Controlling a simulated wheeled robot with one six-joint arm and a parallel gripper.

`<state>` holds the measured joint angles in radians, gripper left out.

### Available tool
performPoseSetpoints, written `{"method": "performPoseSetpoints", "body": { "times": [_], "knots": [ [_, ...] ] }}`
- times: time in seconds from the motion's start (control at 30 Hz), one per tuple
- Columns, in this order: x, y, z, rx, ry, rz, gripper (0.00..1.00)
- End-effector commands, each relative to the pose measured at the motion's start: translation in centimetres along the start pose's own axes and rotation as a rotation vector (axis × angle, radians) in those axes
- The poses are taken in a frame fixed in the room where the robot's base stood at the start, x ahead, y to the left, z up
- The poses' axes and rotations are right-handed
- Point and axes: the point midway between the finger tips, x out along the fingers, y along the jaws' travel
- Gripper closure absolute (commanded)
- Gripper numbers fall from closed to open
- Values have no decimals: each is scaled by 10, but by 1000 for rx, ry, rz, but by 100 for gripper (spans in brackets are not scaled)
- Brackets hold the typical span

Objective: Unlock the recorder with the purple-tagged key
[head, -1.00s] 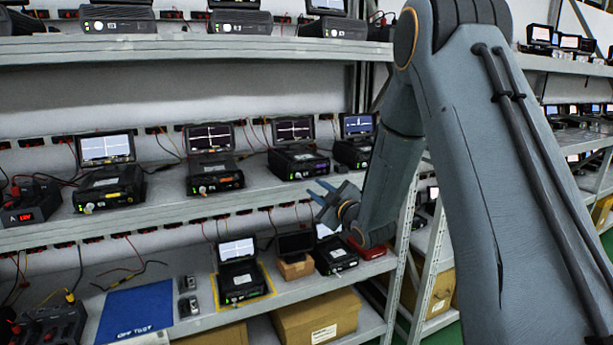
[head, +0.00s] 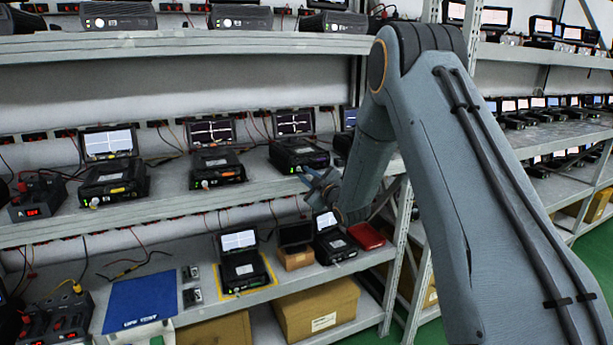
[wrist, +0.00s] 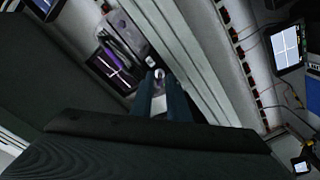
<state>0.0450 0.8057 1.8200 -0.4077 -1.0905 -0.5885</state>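The third recorder (head: 299,157) stands on the middle shelf, black, its lid up with a light trace on its screen. My gripper (head: 312,180) is just in front of and below its right front corner.
More recorders stand to the left on the middle shelf (head: 150,207), with red and black leads behind. The lower shelf holds a blue mat (head: 140,299), a recorder on a yellow-edged mat (head: 240,268) and a red case (head: 366,236). A rack upright (head: 395,270) stands right of my gripper.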

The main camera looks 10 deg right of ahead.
Motion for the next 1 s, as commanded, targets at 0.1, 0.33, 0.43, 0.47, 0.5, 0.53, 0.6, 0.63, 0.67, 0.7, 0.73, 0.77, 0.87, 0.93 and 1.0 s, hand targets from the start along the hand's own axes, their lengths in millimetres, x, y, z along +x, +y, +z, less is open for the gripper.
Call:
{"method": "performPoseSetpoints", "body": {
  "times": [0.1, 0.33, 0.43, 0.47, 0.5, 0.53, 0.6, 0.63, 0.67, 0.7, 0.73, 0.77, 0.87, 0.93, 1.0],
  "knots": [
    [0, 0, 0, 0, 0, 0, 100],
    [0, 0, 0, 5, 0, 0, 100],
    [0, 0, 0, 20, 0, 0, 100],
    [0, 0, 0, 29, 0, 0, 100],
    [0, 0, 0, 42, 1, 1, 100],
    [0, 0, 0, 53, 1, 1, 100],
    [0, -1, 1, 88, 1, 0, 100],
    [0, -1, 1, 105, 1, 0, 100],
    [0, -1, 1, 125, 1, 0, 100],
    [0, -1, 1, 153, 1, 0, 100],
    [0, -1, 1, 175, 1, 1, 100],
    [0, -1, 1, 200, 1, 1, 100],
    [0, -2, 1, 288, 1, 1, 100],
    [0, -2, 1, 354, 1, 0, 100],
    [0, -1, 1, 421, 1, 1, 100]
  ]
}}
